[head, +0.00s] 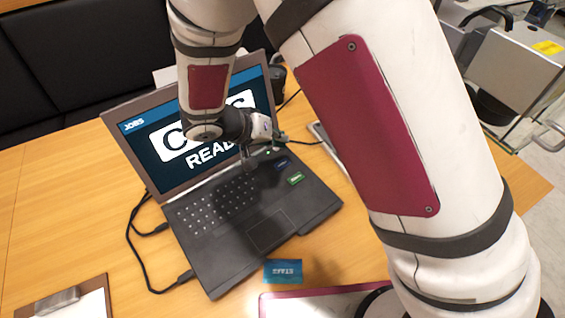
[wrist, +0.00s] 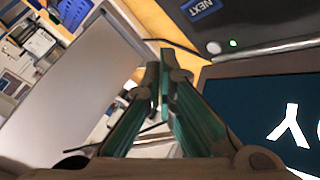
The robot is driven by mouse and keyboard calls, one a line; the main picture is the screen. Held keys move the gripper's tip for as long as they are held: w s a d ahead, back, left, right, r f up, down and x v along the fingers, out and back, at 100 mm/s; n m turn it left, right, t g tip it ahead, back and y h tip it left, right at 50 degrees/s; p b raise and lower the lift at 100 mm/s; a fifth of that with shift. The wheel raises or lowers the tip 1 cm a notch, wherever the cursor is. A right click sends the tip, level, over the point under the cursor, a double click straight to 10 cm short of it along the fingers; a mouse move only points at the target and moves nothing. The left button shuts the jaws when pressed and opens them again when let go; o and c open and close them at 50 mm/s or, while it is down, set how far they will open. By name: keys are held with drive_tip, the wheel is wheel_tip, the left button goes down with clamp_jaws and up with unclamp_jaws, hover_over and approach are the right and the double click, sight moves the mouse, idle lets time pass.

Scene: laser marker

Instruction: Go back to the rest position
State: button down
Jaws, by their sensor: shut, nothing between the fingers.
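My gripper (head: 247,160) hangs over the right part of the laptop keyboard in the head view, close in front of the screen. In the wrist view my gripper (wrist: 161,82) has its two fingers together with nothing between them. The open black laptop (head: 225,215) stands on the wooden table, and its screen (head: 160,140) shows "JOBS" and large white letters partly hidden by my arm. A blue key (head: 281,163) and a green key (head: 296,179) sit on its right side. In the wrist view the blue key (wrist: 198,6) reads "NEXT".
A blue card (head: 283,271) lies in front of the laptop on the table (head: 60,200). A clipboard (head: 65,302) is at the front left, with black cables (head: 140,258) beside the laptop. A grey machine (head: 510,70) stands at the right. The table's left part is mostly clear.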

idle(0.5)
drive_tip(key=s+d+r+g+y+p, duration=0.1)
drive_tip(key=s+d+r+g, duration=0.1)
drive_tip(key=s+d+r, duration=0.55)
drive_tip(key=s+d+r+g+y+p, duration=0.15)
drive_tip(key=d+r, duration=0.35)
drive_tip(key=r, duration=0.6)
drive_tip(key=s+d+r+n+t+y+p, duration=0.1)
drive_tip(key=s+r+y, duration=0.1)
drive_tip(key=s+r, duration=0.3)
drive_tip(key=s+d+r+n+t+y+p, duration=0.1)
drive_tip(key=s+r, duration=0.4)
drive_tip(key=s, duration=0.9)
drive_tip(key=shift+d+r+y+p, duration=0.25)
drive_tip(key=shift+d+y+p, duration=0.45)
drive_tip(key=shift+y, duration=0.35)
